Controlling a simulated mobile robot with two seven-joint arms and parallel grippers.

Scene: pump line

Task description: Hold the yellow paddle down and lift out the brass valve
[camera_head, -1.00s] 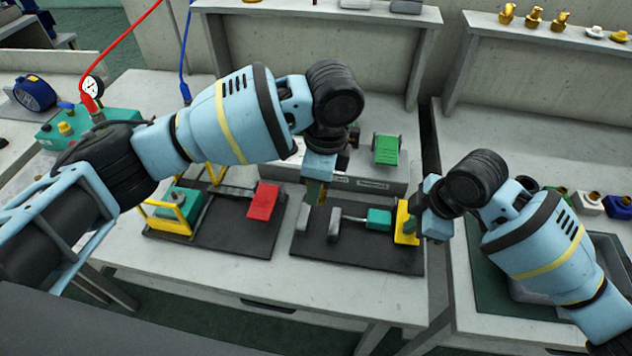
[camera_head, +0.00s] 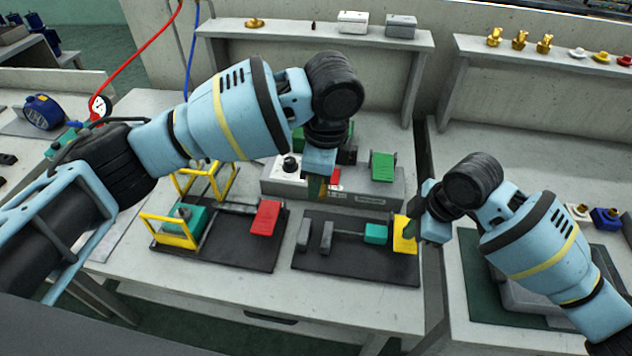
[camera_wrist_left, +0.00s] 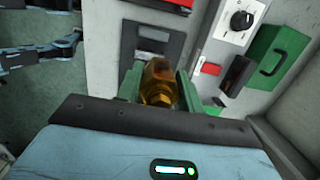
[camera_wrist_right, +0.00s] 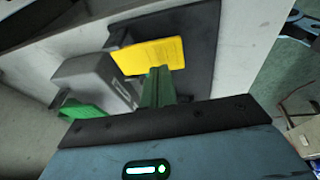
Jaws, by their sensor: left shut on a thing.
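My left gripper (camera_head: 317,188) is shut on the brass valve, which shows amber between the green fingers in the left wrist view (camera_wrist_left: 159,84). In the head view the valve is mostly hidden by the gripper, above the back edge of the right black base (camera_head: 340,270). The yellow paddle (camera_head: 404,240) is at the right end of this base, and also shows in the right wrist view (camera_wrist_right: 150,54). My right gripper (camera_head: 412,229) is beside it, its green fingers together with nothing visible between them. I cannot tell whether they touch the paddle.
A second black base (camera_head: 240,255) with a red paddle (camera_head: 266,217) and yellow frame (camera_head: 165,232) stands to the left. A grey box (camera_head: 360,190) with a green flap (camera_head: 382,166) stands behind. Brass fittings (camera_head: 519,40) line the right shelf. The table front is clear.

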